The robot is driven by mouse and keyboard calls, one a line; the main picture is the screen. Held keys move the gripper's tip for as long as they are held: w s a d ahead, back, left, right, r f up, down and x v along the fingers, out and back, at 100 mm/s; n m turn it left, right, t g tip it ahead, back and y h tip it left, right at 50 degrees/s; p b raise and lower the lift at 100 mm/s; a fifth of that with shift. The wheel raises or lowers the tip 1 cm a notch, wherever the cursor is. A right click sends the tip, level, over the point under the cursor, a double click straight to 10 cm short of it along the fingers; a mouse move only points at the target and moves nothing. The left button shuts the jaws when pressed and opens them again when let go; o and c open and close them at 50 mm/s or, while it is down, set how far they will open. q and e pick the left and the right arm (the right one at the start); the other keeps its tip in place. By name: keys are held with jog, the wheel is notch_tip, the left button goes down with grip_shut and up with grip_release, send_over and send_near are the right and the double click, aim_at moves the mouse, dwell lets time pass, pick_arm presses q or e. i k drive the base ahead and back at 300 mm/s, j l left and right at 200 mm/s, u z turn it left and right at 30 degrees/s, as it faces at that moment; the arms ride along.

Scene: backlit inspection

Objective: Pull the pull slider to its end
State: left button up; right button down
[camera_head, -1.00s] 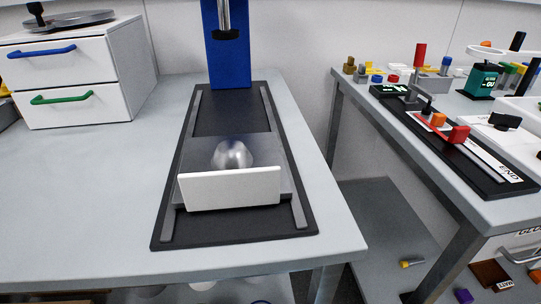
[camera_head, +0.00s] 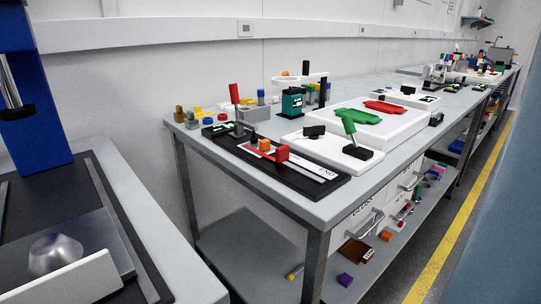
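On the middle bench, a long black base (camera_head: 322,188) carries a pale track strip (camera_head: 305,165) marked END at its near right end. A red block (camera_head: 282,153) sits partway along this strip, apart from the END mark. An orange block (camera_head: 265,145) is close beside it on the left. A lever with a red grip (camera_head: 234,93) stands near the far left end, by a small lit display (camera_head: 219,129). I cannot tell for certain which part is the pull slider's handle. Neither of my grippers is in view.
At left, a table (camera_head: 134,205) holds a black-railed press with a white front plate (camera_head: 65,280) and a shiny lump (camera_head: 55,253). A gap separates the tables. White trays (camera_head: 345,152) stand right of the black base. A yellow-lined aisle (camera_head: 463,220) runs at right.

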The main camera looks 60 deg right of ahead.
aim_at(282, 153)
jog(key=z, duration=1.75)
